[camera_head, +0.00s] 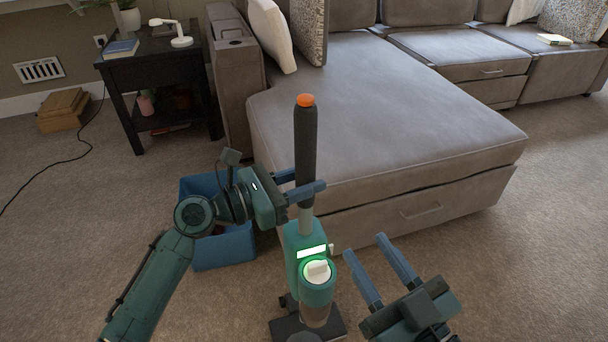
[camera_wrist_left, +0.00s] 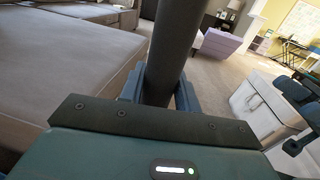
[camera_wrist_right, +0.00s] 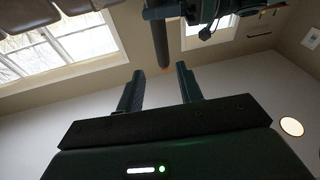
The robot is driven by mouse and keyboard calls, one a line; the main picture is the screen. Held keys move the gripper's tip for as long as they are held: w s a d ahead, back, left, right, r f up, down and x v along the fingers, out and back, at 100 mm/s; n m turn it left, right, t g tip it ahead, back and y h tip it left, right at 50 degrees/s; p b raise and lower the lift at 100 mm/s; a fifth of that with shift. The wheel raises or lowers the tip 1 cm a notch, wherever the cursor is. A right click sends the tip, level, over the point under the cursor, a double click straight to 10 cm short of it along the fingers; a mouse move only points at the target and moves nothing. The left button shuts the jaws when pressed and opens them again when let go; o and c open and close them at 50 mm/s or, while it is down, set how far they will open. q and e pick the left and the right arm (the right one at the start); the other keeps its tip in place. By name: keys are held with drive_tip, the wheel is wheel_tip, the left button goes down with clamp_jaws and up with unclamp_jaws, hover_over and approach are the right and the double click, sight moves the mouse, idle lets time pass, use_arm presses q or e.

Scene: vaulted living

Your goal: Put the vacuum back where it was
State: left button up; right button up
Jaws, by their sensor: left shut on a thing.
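The vacuum (camera_head: 309,254) stands upright on the carpet in front of the sofa. It has a green body with a lit ring, a dark floor head and a black handle (camera_head: 305,150) with an orange tip. My left gripper (camera_head: 305,190) is shut around the lower part of the black handle. The handle also shows between its fingers in the left wrist view (camera_wrist_left: 172,60). My right gripper (camera_head: 365,262) is open and empty, to the right of the vacuum body and apart from it. In the right wrist view its fingers (camera_wrist_right: 160,90) are spread with nothing between them.
A grey sectional sofa (camera_head: 400,110) stands close behind the vacuum. A blue bin (camera_head: 222,252) is on the floor behind my left arm. A black side table (camera_head: 150,75), a wooden box (camera_head: 62,110) and a cord are at the left. Carpet at the right is clear.

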use_arm(q)
drive_tip(key=shift+f, duration=0.5)
drive_tip(key=o, duration=0.5)
drive_tip(key=shift+f, duration=0.25)
drive_tip(key=o, duration=0.5)
drive_tip(key=shift+c, duration=0.2)
use_arm(e)
drive_tip(key=shift+a+r, duration=0.15)
drive_tip(key=shift+r, duration=0.2)
drive_tip(key=shift+f, duration=0.1)
use_arm(q)
drive_tip(key=p+v, duration=0.2)
drive_tip(key=v, duration=1)
use_arm(e)
drive_tip(key=shift+d, duration=0.2)
use_arm(q)
drive_tip(key=shift+r, duration=0.1)
use_arm(e)
drive_tip(key=shift+s, duration=0.1)
